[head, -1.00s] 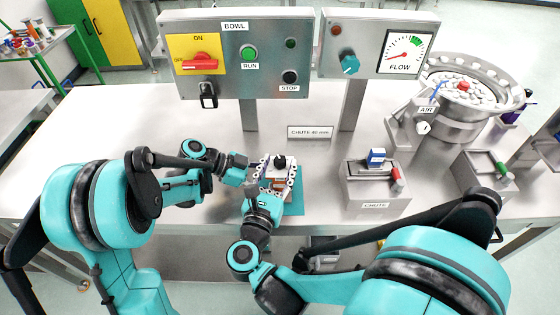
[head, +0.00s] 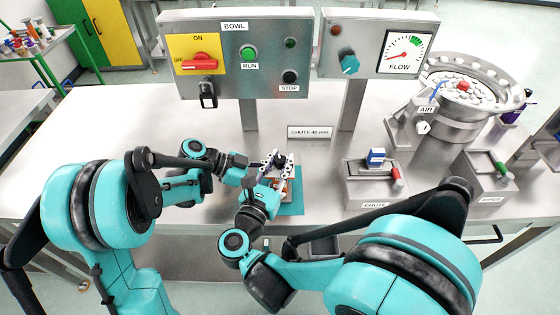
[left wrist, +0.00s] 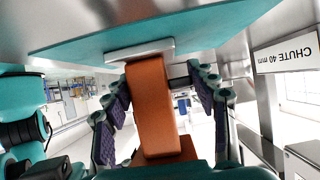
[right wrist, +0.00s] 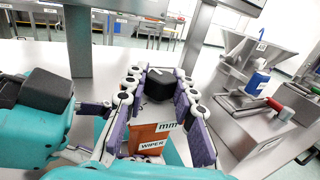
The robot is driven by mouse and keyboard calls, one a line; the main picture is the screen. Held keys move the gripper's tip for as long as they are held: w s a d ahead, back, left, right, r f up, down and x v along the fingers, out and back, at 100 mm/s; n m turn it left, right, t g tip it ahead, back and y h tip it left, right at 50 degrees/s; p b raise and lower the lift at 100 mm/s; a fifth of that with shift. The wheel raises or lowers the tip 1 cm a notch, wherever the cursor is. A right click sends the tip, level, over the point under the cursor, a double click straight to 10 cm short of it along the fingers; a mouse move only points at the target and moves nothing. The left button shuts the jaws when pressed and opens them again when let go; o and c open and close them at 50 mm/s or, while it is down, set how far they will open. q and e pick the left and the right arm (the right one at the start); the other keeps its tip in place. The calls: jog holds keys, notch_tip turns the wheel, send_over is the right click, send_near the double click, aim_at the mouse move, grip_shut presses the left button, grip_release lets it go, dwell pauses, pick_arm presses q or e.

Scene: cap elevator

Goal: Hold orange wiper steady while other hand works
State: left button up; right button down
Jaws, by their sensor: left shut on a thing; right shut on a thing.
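The orange wiper (left wrist: 152,100) stands on a teal mat (head: 292,207), upside down in the left wrist view with a pale strip at its base. My left gripper (left wrist: 150,84) has its fingers on both sides of the orange body and is shut on it. In the right wrist view the wiper's orange face (right wrist: 150,139) carries a "WIPER" label and an "mm" label. My right gripper (head: 278,161) is over the wiper, shut on a black knob-like part (right wrist: 159,84) between its purple pads. Whether that part joins the wiper is hidden.
A control panel (head: 220,90) and a flow panel (head: 350,85) stand on posts behind. The chute block (head: 372,195) and the bowl feeder (head: 460,120) are to the right. A "CHUTE 40 mm" sign (head: 310,132) stands behind the mat. The table's left side (head: 90,130) is clear.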

jog(key=m+g+h, duration=0.2)
jog(key=m+h, duration=0.1)
jog(key=h, duration=0.1)
jog(key=c, duration=1.2)
grip_release()
jog(key=shift+s+a, duration=0.1)
jog(key=shift+a, duration=0.05)
jog(key=v, duration=1.1)
jog(key=shift+s+a, duration=0.25)
jog(key=shift+a, duration=0.1)
